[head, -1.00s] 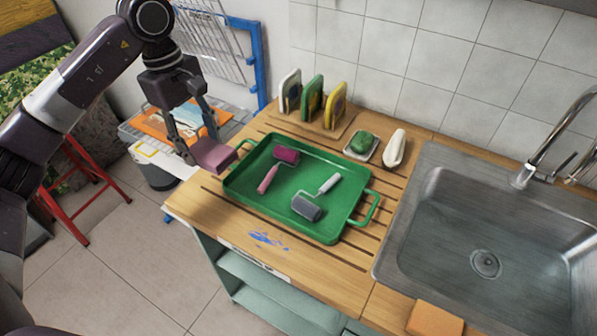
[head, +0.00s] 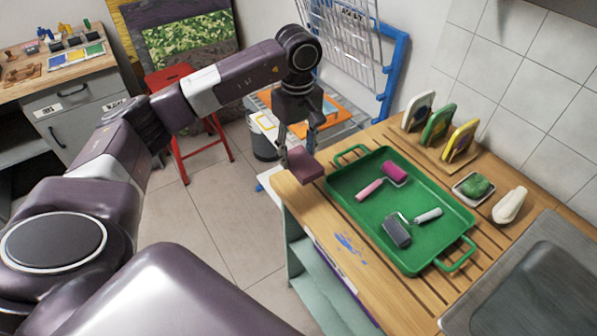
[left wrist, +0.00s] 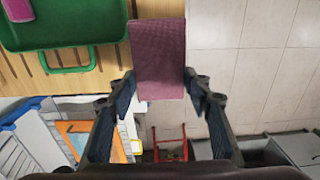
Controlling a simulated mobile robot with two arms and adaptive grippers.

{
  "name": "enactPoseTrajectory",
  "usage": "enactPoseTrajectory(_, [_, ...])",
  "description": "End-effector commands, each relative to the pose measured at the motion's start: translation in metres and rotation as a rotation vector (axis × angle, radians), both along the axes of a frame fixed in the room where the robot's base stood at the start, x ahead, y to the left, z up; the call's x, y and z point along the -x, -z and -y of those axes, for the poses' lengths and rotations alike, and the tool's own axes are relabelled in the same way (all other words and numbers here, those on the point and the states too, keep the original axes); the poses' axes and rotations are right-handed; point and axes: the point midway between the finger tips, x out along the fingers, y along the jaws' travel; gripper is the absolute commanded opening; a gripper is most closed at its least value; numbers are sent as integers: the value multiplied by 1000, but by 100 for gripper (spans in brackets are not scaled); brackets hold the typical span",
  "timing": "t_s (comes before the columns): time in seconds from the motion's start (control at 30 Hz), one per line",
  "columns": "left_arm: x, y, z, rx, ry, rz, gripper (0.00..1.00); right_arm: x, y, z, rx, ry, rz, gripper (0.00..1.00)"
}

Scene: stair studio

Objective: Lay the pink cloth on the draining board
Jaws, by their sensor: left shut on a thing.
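The pink cloth (head: 306,164) is a folded mauve-pink pad, held at the left end of the wooden worktop, beside the green tray. My left gripper (head: 299,146) points down and is shut on it. The left wrist view shows the cloth (left wrist: 158,60) sticking out between the fingers (left wrist: 160,92), with floor on one side and wood on the other. Whether the cloth touches the wood is not clear. The draining board (head: 484,236) is the grooved wooden surface. The green tray (head: 345,192) lies over much of it. My right gripper is out of view.
The tray holds a pink-handled roller (head: 382,181) and a grey roller (head: 398,230). Behind stand upright sponges (head: 437,126), a soap dish (head: 472,188) and a white bottle-like object (head: 510,205). The sink (head: 530,290) is at right. A blue rack (head: 394,75) stands behind my arm.

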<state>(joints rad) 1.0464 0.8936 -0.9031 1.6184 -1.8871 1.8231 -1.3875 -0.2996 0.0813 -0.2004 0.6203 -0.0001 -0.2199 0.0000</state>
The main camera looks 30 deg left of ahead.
Motion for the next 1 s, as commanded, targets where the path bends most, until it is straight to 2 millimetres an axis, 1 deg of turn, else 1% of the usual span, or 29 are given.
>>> enactPoseTrajectory(0.03, [2, 11, 0, 0, -1, -7, 26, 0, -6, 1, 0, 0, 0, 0])
enactPoseTrajectory(0.1, [1, 24, 0, 0, -2, -4, 26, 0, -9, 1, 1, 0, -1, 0])
enactPoseTrajectory(0.2, [0, 37, 0, 1, -1, -1, 26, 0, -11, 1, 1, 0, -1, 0])
enactPoseTrajectory(0.37, [1, 51, 0, 1, -1, -3, 26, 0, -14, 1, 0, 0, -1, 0])
enactPoseTrajectory(0.5, [1, 73, 1, 2, -1, -4, 26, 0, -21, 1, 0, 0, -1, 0])
enactPoseTrajectory(0.6, [0, 84, 0, 1, -1, -1, 26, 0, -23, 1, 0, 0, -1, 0])
enactPoseTrajectory(0.97, [0, 89, 0, 0, -1, 1, 26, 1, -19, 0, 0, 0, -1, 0])
enactPoseTrajectory(1.0, [0, 88, 0, 0, -1, 1, 49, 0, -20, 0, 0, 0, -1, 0])
